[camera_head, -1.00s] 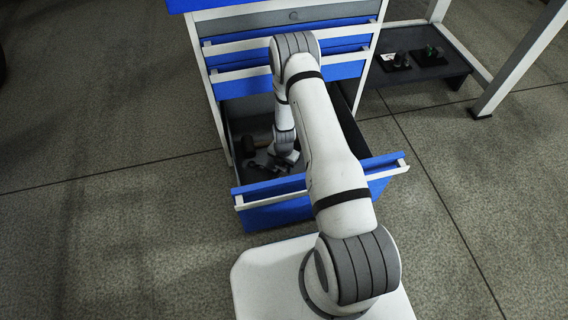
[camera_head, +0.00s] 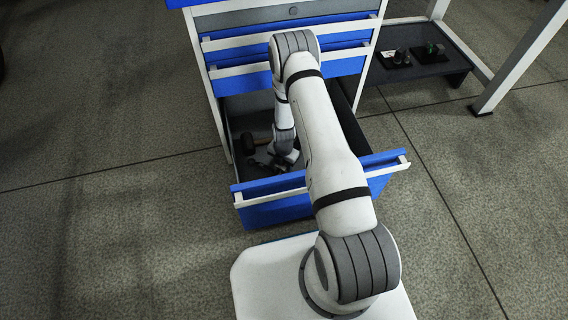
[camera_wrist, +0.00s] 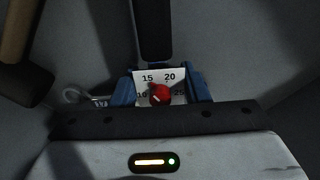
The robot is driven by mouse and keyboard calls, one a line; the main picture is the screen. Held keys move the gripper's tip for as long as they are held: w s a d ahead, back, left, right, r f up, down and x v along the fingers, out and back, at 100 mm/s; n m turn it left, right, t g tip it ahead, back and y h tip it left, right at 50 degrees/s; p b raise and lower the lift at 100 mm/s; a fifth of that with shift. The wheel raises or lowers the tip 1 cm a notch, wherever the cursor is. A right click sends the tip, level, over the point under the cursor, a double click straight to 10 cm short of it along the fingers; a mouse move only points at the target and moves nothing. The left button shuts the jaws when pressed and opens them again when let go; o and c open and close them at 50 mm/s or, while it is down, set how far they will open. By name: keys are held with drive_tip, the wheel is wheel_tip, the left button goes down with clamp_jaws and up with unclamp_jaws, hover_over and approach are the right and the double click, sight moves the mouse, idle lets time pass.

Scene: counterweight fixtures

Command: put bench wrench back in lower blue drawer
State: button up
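The lower blue drawer (camera_head: 274,211) is pulled open, with my arm reaching down into it. In the wrist view, my gripper (camera_wrist: 160,90) has its two blue fingers apart. Between them is a white plate with numbers and a red knob; I cannot tell whether the fingers press on it. A black bar (camera_wrist: 153,30) runs away from the plate. A metal ring-ended tool (camera_wrist: 76,95), perhaps the bench wrench, lies left of the fingers, partly hidden by my gripper. In the head view, my arm hides much of the drawer's contents.
A mallet (camera_head: 248,144) lies in the drawer at the left and shows in the wrist view (camera_wrist: 22,78). The drawers above are closed. A dark low shelf (camera_head: 420,67) with small items stands right of the cabinet, beside a white table leg.

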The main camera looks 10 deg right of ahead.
drive_tip(key=o, duration=0.6)
drive_tip(key=shift+c, duration=0.2)
drive_tip(key=shift+r+p, duration=1.55)
drive_tip(key=shift+r, duration=2.4)
drive_tip(key=shift+r, duration=0.1)
wheel_tip(320, 180, up, 45)
drive_tip(key=s+m+t+p, duration=0.1)
drive_tip(key=s+m+p, duration=0.2)
drive_tip(key=m+p, duration=1.05)
drive_tip(key=s+r+m+p, duration=0.6)
drive_tip(key=s+r+p, duration=0.2)
drive_tip(key=r, duration=0.8)
drive_tip(key=s+r+m+t+p, duration=0.1)
drive_tip(key=s+r+m+p, duration=0.6)
drive_tip(key=s+r, duration=0.5)
wheel_tip(320, 180, up, 5)
drive_tip(key=shift+s+p, duration=0.4)
drive_tip(key=shift+p, duration=0.65)
drive_tip(key=shift+s+m, duration=0.25)
drive_tip(key=shift+s, duration=0.1)
drive_tip(key=shift+c, duration=0.4)
